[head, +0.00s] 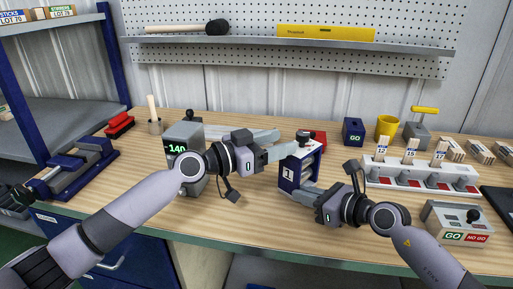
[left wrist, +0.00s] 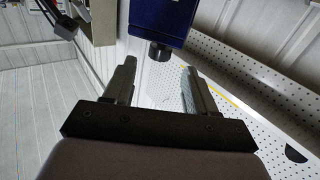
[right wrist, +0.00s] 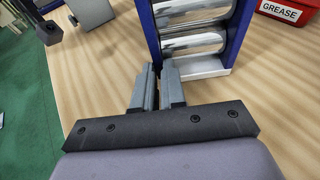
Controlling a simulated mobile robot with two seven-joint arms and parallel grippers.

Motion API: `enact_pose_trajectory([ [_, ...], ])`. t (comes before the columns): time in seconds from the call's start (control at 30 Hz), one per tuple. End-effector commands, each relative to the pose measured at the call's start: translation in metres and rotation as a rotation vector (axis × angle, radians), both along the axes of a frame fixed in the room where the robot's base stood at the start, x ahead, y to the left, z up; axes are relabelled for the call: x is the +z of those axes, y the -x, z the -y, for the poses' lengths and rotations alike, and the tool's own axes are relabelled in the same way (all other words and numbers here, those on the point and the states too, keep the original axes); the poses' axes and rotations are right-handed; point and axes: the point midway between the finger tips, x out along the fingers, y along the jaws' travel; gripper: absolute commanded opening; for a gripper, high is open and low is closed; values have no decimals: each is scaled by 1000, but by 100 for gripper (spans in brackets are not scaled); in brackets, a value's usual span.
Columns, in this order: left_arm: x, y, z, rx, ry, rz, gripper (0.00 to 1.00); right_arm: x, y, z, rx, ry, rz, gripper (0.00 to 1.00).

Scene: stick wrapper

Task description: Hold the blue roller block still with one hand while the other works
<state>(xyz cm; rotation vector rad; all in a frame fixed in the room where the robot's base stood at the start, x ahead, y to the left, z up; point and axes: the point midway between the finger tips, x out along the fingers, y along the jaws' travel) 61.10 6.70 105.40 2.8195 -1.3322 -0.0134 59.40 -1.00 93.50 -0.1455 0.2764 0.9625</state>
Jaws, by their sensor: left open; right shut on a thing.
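My left gripper (head: 283,143) is open, beside the block's top. In the left wrist view, the block (left wrist: 165,18) and its dark knob (left wrist: 160,52) lie just beyond the open, empty fingers (left wrist: 159,66).
A grey box with a green display (head: 183,140) stands left of the block. A red grease box (head: 319,138) is behind it. A white rack with numbered sticks (head: 405,177) and a GO/NO GO box (head: 455,222) are at right.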

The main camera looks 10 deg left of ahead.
Motion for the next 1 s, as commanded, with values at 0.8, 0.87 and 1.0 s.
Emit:
enact_pose_trajectory([
  [0.8,1,32,-39,0,-1,1,56,1,0,-1,1,-2,1,0],
  [0.87,1,32,-39,0,-1,1,56,1,0,-1,1,-2,1,30],
  [1.0,1,32,-39,0,-1,1,56,1,0,-1,1,-2,1,40],
])
